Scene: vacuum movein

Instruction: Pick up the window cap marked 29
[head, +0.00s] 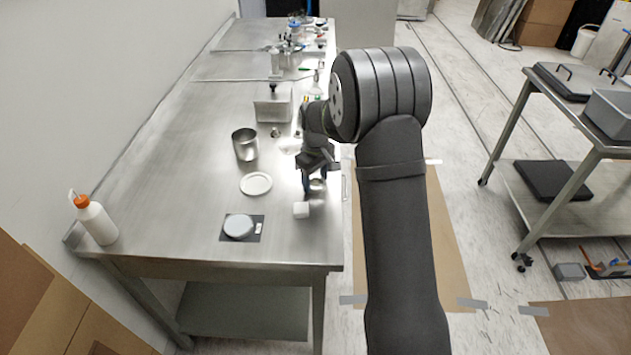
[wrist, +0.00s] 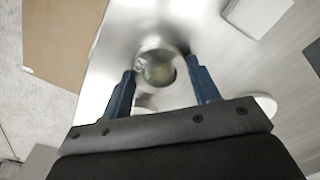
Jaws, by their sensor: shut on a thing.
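My gripper (head: 312,184) is over the right edge of the steel bench, pointing down. In the wrist view its two blue fingers (wrist: 160,72) are on either side of a round metal window cap (wrist: 148,52) and shut on it. The cap has a shiny ring around a greenish, glassy middle. A small mark shows on its left side, but I cannot read the number. In the head view the cap (head: 318,184) shows only as a small metal piece at the fingertips, partly hidden by the gripper.
A white disc (head: 256,184) and a metal cup (head: 245,145) stand to the left. A metal box (head: 272,104) stands behind.

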